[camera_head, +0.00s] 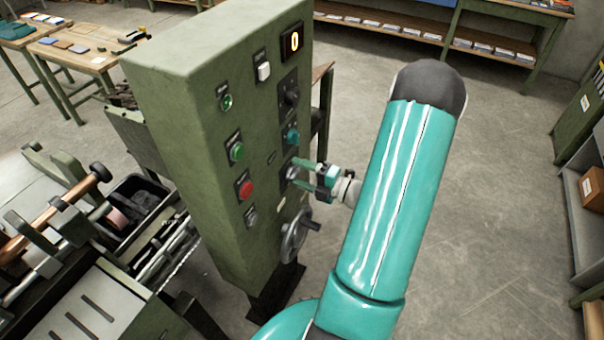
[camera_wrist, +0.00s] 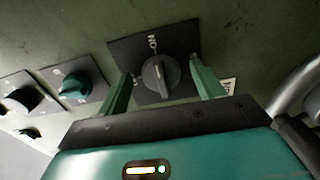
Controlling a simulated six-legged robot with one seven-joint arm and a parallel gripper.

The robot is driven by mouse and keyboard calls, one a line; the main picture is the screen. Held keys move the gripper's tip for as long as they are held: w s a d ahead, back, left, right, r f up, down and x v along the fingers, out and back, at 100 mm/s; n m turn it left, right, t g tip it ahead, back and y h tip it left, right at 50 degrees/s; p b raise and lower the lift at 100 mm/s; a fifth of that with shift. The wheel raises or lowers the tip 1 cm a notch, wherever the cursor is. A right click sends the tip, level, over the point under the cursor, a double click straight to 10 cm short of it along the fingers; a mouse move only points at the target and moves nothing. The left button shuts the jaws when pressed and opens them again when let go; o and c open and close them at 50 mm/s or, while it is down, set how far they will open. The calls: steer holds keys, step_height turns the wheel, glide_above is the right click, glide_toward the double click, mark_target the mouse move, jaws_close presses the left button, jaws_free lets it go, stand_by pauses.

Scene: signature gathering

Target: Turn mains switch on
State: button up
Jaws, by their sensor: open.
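The mains switch is a dark rotary knob (camera_wrist: 161,75) on a dark square plate on the green control cabinet (camera_head: 205,140). In the wrist view the plate's "ON" label reads upside down above the knob, and the knob's ridge runs roughly up and down the picture. My gripper (camera_wrist: 161,82) is open, with one green finger on each side of the knob. I cannot tell whether the fingers touch it. In the head view my gripper (camera_head: 300,173) is at the cabinet's right face, and its fingers partly hide the switch.
Beside the switch in the wrist view are a teal knob (camera_wrist: 74,86) and a black knob (camera_wrist: 20,101). A handwheel (camera_head: 296,238) sits below my gripper. Open floor (camera_head: 500,180) lies to the right.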

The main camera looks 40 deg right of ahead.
steer(key=v, duration=1.3)
steer(key=shift+s, duration=0.4)
steer(key=shift+d, duration=0.1)
